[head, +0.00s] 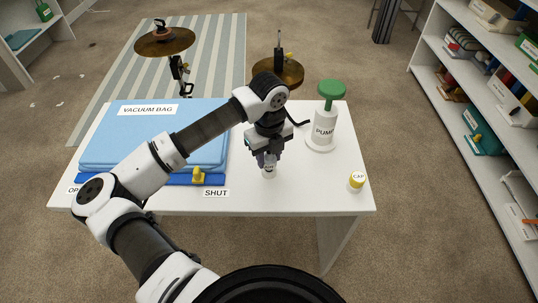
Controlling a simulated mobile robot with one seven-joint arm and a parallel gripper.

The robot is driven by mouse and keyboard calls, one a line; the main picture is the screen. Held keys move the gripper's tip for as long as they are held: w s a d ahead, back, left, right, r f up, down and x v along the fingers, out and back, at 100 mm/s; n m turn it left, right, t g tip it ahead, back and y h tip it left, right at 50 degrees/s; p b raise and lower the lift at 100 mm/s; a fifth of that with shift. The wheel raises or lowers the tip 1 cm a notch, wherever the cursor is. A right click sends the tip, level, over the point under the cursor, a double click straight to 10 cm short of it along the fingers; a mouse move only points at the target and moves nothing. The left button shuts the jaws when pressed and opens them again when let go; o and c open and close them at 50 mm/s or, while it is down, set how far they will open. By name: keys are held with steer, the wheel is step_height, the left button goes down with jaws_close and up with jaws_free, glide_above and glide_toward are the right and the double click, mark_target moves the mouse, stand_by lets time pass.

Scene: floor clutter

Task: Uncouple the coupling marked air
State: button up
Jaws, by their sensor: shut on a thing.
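My gripper (268,157) points down over the middle of the white table. It is shut on a small pale cylindrical coupling (268,172), whose label is partly covered by the fingers and too small to read for certain. The coupling stands upright at the table top. Whether its two halves are joined or apart cannot be told. A dark hose or cable shows just behind my gripper, toward the pump.
A pump (323,122) with a green knob stands to the right. A yellow-and-white cap (356,182) is near the table's (300,195) right front. A blue vacuum bag (120,140) with a yellow slider (198,175) fills the left. Front right is mostly clear.

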mark_target(269, 153)
steer(key=shift+f+b, duration=0.85)
steer(key=shift+b, duration=0.1)
steer(key=o, duration=1.1)
steer(key=shift+o, duration=0.2)
step_height(269, 153, up, 13)
steer(key=shift+f+b, duration=0.1)
steer(key=shift+b, duration=0.6)
steer(key=shift+r, duration=0.55)
